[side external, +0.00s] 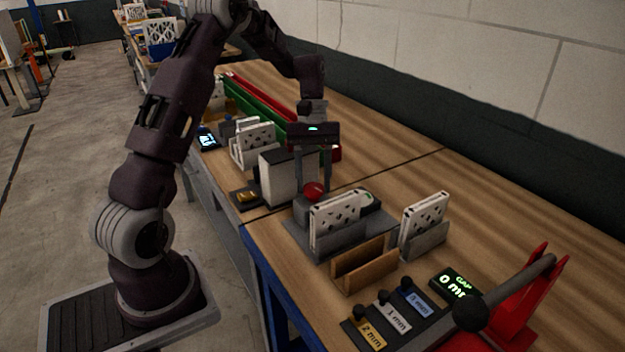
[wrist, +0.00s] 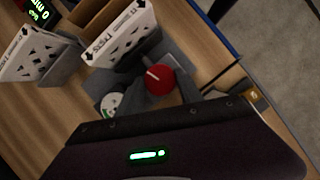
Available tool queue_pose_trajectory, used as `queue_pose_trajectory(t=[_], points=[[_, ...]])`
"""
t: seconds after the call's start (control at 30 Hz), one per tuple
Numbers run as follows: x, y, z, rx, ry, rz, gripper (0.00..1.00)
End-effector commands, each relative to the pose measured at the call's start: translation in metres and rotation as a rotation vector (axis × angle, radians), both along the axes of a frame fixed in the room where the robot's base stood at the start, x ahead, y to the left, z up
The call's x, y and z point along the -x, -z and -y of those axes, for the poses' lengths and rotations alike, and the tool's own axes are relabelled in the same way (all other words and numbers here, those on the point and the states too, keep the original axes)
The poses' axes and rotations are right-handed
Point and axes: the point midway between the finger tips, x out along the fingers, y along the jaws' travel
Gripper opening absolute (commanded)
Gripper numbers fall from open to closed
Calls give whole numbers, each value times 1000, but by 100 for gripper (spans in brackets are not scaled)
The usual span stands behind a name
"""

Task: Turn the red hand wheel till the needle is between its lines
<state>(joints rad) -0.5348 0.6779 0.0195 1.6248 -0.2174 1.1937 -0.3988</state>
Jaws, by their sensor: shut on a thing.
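The red hand wheel (side external: 313,190) sits on a grey fixture (side external: 290,228) on the bench. In the wrist view the wheel (wrist: 159,79) is a round red knob with a pale line on top. My gripper (side external: 312,186) reaches straight down, its fingers on either side of the wheel, shut on it. A small round dial with white and green on its face (wrist: 111,103) lies beside the wheel, partly covered by my gripper's body. Its needle and lines are too small to read.
A white boxed filter (side external: 336,218) stands in the fixture, close to my gripper. Another stands in a grey holder (side external: 425,242). A wooden holder (side external: 362,265), a gap display (side external: 453,286) and a red-framed lever (side external: 520,305) are nearer. A grey-white block (side external: 285,178) stands just left.

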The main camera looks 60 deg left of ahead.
Motion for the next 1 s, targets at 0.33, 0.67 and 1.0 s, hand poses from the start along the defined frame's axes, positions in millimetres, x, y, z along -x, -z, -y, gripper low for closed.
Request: queue_pose_trajectory(t=[0.33,0.67,1.0], points=[[-3,0,2,-1,322,1,3],[-3,0,4,0,567,0,3],[-4,0,5,1,697,1,3]])
